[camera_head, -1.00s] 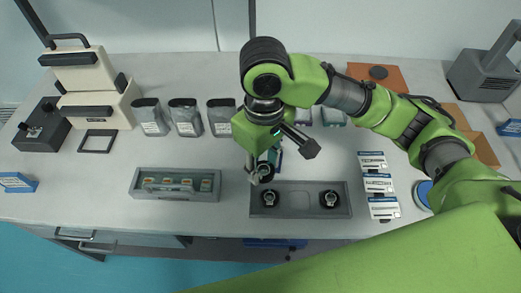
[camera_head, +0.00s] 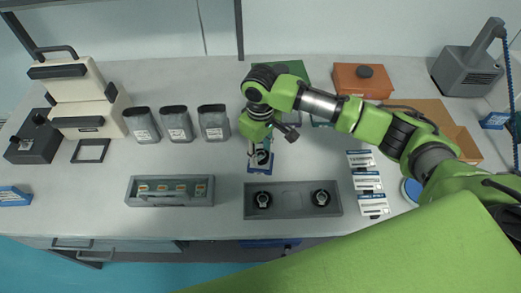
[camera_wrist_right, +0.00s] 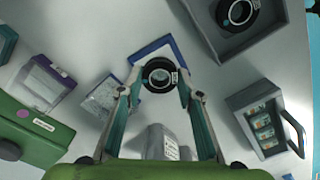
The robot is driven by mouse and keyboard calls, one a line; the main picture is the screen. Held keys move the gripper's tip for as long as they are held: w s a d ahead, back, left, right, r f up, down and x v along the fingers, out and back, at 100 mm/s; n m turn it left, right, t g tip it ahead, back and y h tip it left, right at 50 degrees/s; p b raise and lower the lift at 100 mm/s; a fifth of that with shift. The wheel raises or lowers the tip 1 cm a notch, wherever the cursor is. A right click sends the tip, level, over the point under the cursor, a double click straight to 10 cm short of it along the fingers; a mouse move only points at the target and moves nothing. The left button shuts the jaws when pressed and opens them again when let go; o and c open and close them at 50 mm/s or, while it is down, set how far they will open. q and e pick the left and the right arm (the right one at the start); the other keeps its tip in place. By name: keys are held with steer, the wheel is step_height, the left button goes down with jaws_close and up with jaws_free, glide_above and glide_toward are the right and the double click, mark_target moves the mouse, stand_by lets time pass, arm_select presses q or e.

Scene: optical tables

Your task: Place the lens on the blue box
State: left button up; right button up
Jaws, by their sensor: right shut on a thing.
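My right gripper (camera_head: 256,154) is shut on a round black lens (camera_wrist_right: 160,74) with a clear centre, gripped between its two fingertips. The lens also shows at the fingertips in the head view (camera_head: 263,157). The blue box (camera_head: 260,170) is a low blue square with a pale inside, on the table just behind the grey lens tray. In the right wrist view, the lens overlaps the near part of the blue box (camera_wrist_right: 151,47) and hides some of it. I cannot tell how high the lens is above it. My left gripper is not in view.
The grey tray (camera_head: 292,208) holds two more black lenses (camera_head: 263,199) (camera_head: 321,198). A second grey tray (camera_head: 170,199) with small slides stands left. Grey pouches (camera_head: 178,124) stand behind it, and a green box (camera_head: 290,70) behind my arm. White labelled packs (camera_head: 367,181) lie right.

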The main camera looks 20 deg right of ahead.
mark_target(260, 155)
steer(key=shift+f, duration=0.4)
steer(key=o, duration=1.1)
steer(key=shift+f, duration=0.1)
step_height(260, 155, up, 12)
steer(key=b, duration=0.2)
steer(key=shift+r+b, duration=0.2)
steer(key=shift+b, duration=0.1)
